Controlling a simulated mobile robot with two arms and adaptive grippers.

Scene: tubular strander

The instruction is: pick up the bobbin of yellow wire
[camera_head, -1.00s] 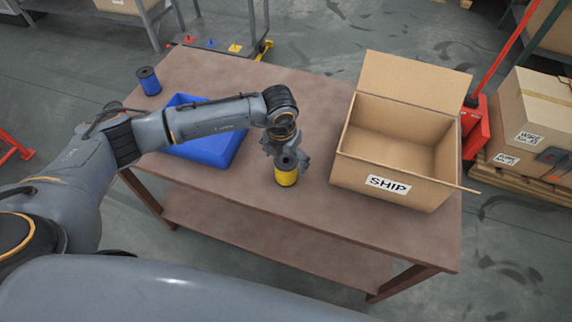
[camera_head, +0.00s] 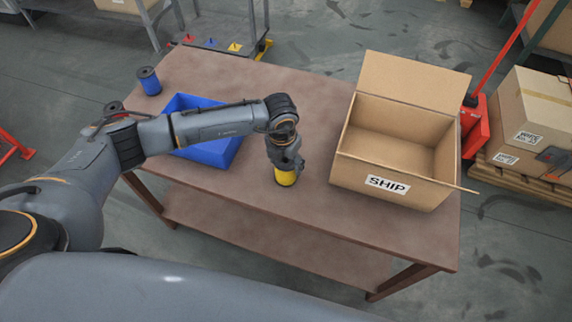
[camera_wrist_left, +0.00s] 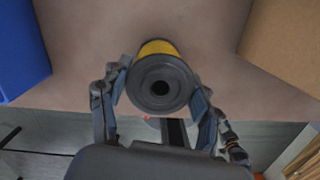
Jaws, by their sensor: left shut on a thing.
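The bobbin of yellow wire (camera_head: 286,178) stands on the brown table near its front edge, between the blue bin and the cardboard box. My left gripper (camera_head: 286,163) comes down over it from above and hides its top in the head view. In the left wrist view the bobbin (camera_wrist_left: 160,82) shows its dark round end with a centre hole, with yellow wire behind it. The fingers of my left gripper (camera_wrist_left: 160,96) are shut on its two sides. My right gripper is not in view.
The blue bin (camera_head: 226,151) is to the left on the table (camera_head: 300,225), and a blue bobbin (camera_head: 149,81) stands at its far left corner. An open cardboard box marked SHIP (camera_head: 388,185) stands to the right. The table front is clear.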

